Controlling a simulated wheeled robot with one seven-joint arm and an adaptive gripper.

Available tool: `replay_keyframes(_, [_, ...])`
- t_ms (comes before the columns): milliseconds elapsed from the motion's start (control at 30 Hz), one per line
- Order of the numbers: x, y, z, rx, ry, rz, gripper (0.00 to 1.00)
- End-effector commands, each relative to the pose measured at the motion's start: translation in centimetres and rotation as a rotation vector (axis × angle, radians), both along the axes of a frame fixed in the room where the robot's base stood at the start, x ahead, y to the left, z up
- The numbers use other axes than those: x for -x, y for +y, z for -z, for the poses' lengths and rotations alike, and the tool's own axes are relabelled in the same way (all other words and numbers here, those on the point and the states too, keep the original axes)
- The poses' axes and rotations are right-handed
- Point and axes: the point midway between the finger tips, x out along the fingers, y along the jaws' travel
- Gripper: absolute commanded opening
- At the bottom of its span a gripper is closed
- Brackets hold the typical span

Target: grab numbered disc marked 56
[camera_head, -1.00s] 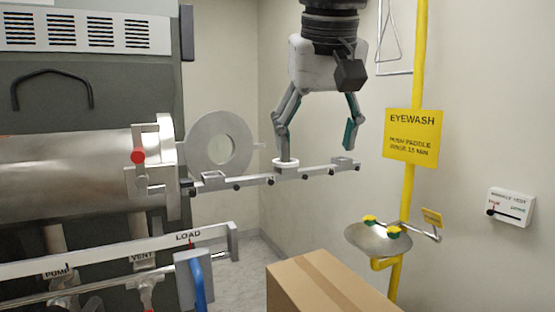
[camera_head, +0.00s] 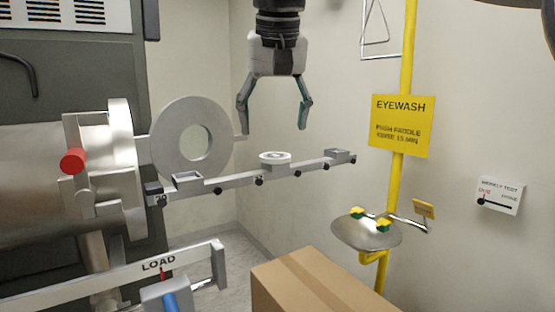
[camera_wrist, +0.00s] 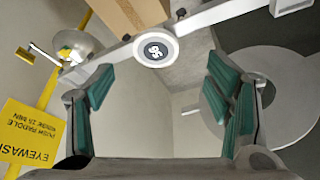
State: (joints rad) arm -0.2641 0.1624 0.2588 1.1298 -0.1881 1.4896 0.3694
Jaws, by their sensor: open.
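The numbered disc (camera_head: 275,158) is a small white round piece lying on the middle holder of a grey rail (camera_head: 237,182). In the wrist view the disc (camera_wrist: 156,50) shows a dark centre with white digits that look like 56, turned in the picture. My gripper (camera_head: 274,116) hangs pointing down above the rail, fingers spread wide and empty. The disc is below the fingertips and between them from side to side in the head view. In the wrist view the disc lies beyond the teal finger pads, apart from both.
The rail's left holder (camera_head: 187,178) and right holder (camera_head: 337,154) show no disc. A round metal flange (camera_head: 165,140) stands behind the rail at left. A cardboard box (camera_head: 315,285) is below in front. A yellow eyewash stand (camera_head: 402,170) is at right.

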Motion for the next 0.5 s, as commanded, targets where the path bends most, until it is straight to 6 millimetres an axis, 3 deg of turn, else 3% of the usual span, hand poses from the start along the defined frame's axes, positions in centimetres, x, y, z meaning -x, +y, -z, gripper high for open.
replay_keyframes(300, [-0.9,-0.1,2.2,0.000,0.002,0.002,0.73])
replay_keyframes(500, [-2.0,-0.4,4.8,0.000,0.004,0.001,0.73])
